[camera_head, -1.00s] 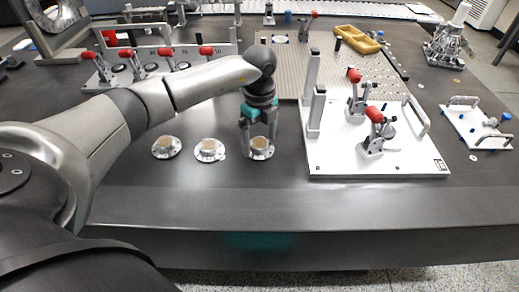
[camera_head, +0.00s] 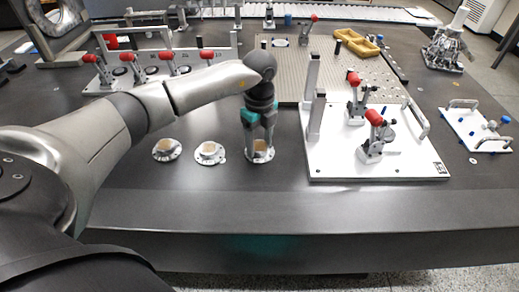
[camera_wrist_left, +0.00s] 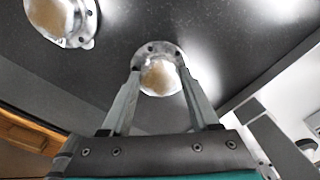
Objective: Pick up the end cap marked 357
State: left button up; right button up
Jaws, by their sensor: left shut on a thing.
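Three round silvery end caps with tan centres stand in a row near the table's front: the left cap (camera_head: 167,149), the middle cap (camera_head: 210,153) and the right cap (camera_head: 260,153). No number can be read on any of them. My left gripper (camera_head: 260,148) points down and is shut on the right cap. In the left wrist view its fingers (camera_wrist_left: 160,80) lie on either side of that cap's (camera_wrist_left: 161,76) raised centre, with its flange showing beyond them. Another cap (camera_wrist_left: 62,18) shows at upper left there. My right gripper is not in view.
A white fixture plate (camera_head: 400,168) with red-handled clamps and upright posts stands just right of the gripper. A rack of red-handled clamps (camera_head: 165,62) is behind the arm. A yellow tray (camera_head: 358,40) lies farther back. The dark table's front strip is clear.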

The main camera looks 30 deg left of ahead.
pick_arm(q)
grip_shut()
jog(key=shift+r, duration=0.15)
